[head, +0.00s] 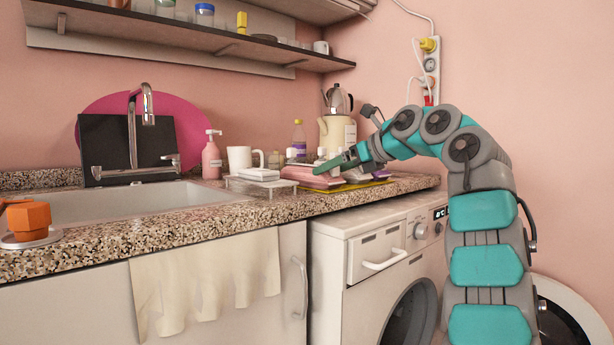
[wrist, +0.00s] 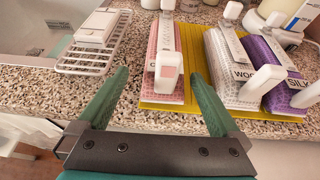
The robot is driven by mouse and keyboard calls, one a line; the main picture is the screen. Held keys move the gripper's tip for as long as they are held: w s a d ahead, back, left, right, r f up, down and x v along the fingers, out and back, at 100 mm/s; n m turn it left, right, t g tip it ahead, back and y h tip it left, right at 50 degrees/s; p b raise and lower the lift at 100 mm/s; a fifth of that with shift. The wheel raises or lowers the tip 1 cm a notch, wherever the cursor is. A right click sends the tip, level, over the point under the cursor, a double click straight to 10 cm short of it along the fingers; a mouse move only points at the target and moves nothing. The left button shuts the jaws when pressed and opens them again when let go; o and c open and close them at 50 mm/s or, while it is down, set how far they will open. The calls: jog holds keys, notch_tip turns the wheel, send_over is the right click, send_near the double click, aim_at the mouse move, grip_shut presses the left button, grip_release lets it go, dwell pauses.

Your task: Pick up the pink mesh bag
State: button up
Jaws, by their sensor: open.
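The pink mesh bag (wrist: 169,97) lies on a yellow ribbed mat (wrist: 192,45) on the counter, with a white tag and an upright white clip or handle (wrist: 166,68) on top. In the head view the pink bag (head: 311,178) shows near the counter's front edge, partly behind my gripper. My gripper (wrist: 159,75) is open and empty. In the wrist view its green fingers lie to either side of the bag, with clear gaps; whether they are level with it I cannot tell. My gripper (head: 343,163) also shows in the head view.
To the right on the mat lie a pale bag marked WOOL (wrist: 228,70) and a purple bag marked SILK (wrist: 271,62), close to my right finger. A white wire rack (wrist: 90,52) stands left. A kettle (head: 338,128) and bottles stand behind. The washing machine (head: 375,260) is below.

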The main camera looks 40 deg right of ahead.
aim_at(309, 168)
jog(key=shift+d+p+x, duration=0.15)
jog(key=shift+p+x, duration=0.2)
jog(key=shift+x, duration=1.25)
jog(key=shift+d+p+x, duration=0.2)
jog(key=shift+p+x, duration=0.15)
jog(key=shift+x, duration=1.2)
jog(key=shift+w+r, duration=0.1)
jog(key=shift+c, duration=0.4)
jog(key=c, duration=1.5)
